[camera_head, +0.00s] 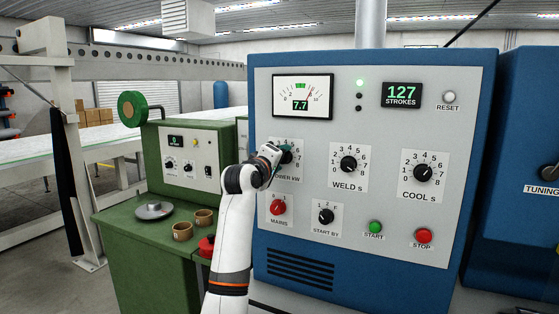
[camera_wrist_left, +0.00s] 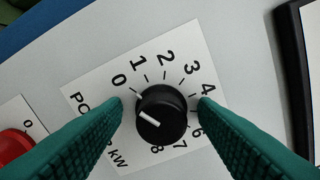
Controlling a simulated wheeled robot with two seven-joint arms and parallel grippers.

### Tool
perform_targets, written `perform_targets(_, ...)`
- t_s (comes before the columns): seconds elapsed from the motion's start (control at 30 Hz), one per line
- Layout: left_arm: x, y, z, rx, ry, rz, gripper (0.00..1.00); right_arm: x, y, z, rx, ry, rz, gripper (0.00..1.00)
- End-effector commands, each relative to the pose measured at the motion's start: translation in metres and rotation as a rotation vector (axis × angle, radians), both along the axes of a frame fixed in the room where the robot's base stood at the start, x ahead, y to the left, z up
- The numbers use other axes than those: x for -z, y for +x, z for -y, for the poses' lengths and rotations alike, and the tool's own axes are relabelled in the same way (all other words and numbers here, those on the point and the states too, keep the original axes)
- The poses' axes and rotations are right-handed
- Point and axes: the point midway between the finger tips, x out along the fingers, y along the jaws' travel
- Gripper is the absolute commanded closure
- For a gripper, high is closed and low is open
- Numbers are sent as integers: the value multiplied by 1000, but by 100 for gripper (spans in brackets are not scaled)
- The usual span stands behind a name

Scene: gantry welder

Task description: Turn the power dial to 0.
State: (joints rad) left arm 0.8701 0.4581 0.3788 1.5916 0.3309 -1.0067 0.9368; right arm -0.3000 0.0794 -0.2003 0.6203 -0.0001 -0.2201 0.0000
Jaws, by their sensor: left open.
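The power dial (camera_wrist_left: 165,107) is a black round knob with a white pointer line on a white plate numbered from 0 upward. In the left wrist view the line lies on the knob's left part and slants to the upper left, roughly toward the 0 side; its exact setting I cannot tell. My left gripper (camera_wrist_left: 168,104) is open, with its green fingers on either side of the knob; contact is unclear. In the head view my left gripper (camera_head: 284,155) covers most of the dial. The power meter (camera_head: 303,96) reads 7.7. My right gripper is not in view.
The weld dial (camera_head: 348,164) and cool dial (camera_head: 423,173) are to the right. The red mains knob (camera_head: 278,207) is just below, with the start-by knob (camera_head: 326,216), start button (camera_head: 376,227) and stop button (camera_head: 424,236). A green cabinet (camera_head: 140,250) stands left.

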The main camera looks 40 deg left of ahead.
Motion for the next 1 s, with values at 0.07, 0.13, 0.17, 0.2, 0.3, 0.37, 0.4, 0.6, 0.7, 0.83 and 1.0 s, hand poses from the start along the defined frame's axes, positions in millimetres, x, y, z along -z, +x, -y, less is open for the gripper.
perform_targets(0.07, 0, 0, 0, 0, 1, 1, 46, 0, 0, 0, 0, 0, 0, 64)
perform_targets(0.13, 0, -2, 1, 0, 1, 1, 46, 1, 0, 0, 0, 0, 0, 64)
perform_targets(0.17, 0, -4, 1, 0, 2, 2, 46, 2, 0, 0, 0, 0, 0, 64)
perform_targets(0.2, 1, -7, 2, -1, 2, 3, 46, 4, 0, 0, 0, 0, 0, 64)
perform_targets(0.3, 2, -21, 7, 0, 2, 4, 46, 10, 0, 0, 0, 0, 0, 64)
perform_targets(0.37, 3, -32, 10, -1, 3, 3, 46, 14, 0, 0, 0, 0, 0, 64)
perform_targets(0.4, 3, -40, 12, -1, 3, 4, 46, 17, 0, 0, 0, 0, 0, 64)
perform_targets(0.6, 3, -81, 25, -2, 3, 2, 46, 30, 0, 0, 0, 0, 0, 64)
perform_targets(0.7, 1, -97, 30, -1, 2, 3, 46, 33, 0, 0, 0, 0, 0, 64)
perform_targets(0.83, 1, -110, 34, 0, 0, 1, 46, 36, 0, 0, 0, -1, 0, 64)
perform_targets(1.0, 0, -115, 36, 0, 0, -1, 46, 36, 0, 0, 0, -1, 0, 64)
